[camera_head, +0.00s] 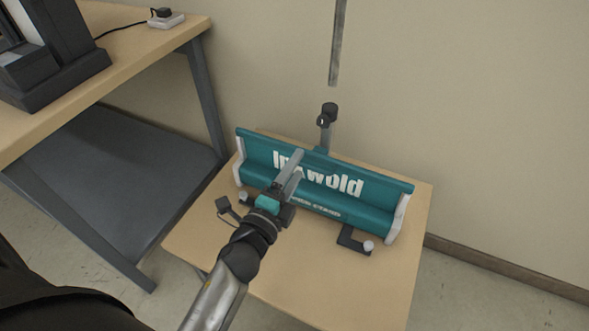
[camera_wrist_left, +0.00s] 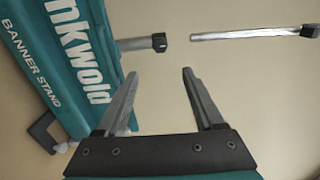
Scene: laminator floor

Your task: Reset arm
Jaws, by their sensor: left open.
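My left gripper (camera_head: 294,168) reaches in from the bottom of the head view, in front of the teal banner stand (camera_head: 262,150). Its two grey fingers are apart with nothing visible between them, and they cover part of the lettering. In the left wrist view, the open gripper (camera_wrist_left: 160,72) has the banner stand (camera_wrist_left: 62,60) to its left, with plain wall between the fingers. I cannot tell whether a finger touches the stand. My right gripper is in neither view.
The stand sits on a small wooden table (camera_head: 290,265). A short post with a black clamp (camera_head: 328,112) rises behind it; a grey rod (camera_head: 338,40) shows above, apart from it. A desk (camera_head: 120,60) with a dark machine (camera_head: 60,55) is at left. Floor at right is clear.

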